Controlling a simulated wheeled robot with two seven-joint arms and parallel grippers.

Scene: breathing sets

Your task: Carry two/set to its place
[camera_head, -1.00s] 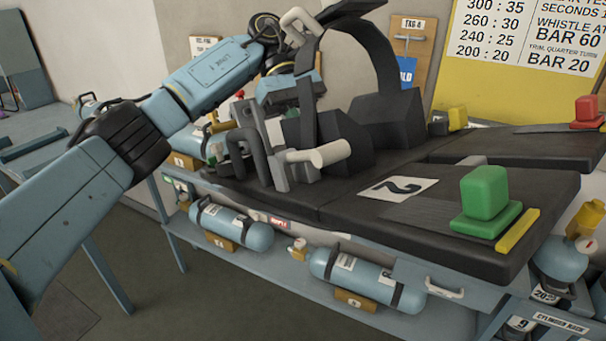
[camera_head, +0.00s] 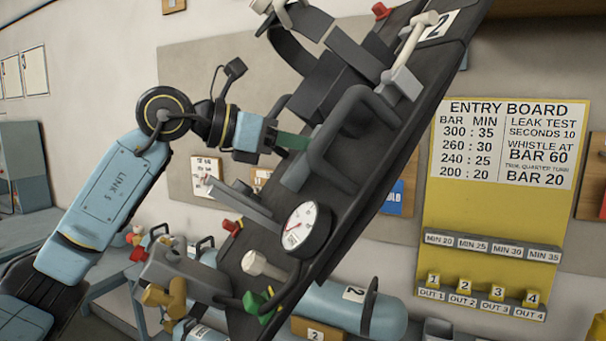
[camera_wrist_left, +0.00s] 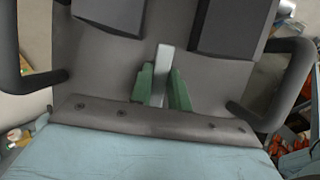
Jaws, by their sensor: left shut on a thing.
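The breathing set (camera_head: 345,185) is a long dark backplate with black straps, a grey handle, a round white gauge (camera_head: 306,228) and hoses. A white label with a 2 sits near its upper end. It is steeply tilted, upper end to the right, and fills the middle of the head view. My left gripper (camera_head: 292,141) is shut on the set from the left, at a bar by the plate. In the left wrist view its green fingers (camera_wrist_left: 164,90) close on a grey bar in front of the set's dark plate (camera_wrist_left: 105,60). My right gripper is not in view.
A light-blue cylinder (camera_head: 345,307) marked 2 lies behind the set's lower end; I cannot tell whether it is attached. A yellow entry board (camera_head: 440,215) with numbered tags hangs on the wall at right. A blue bench (camera_head: 105,285) stands at left.

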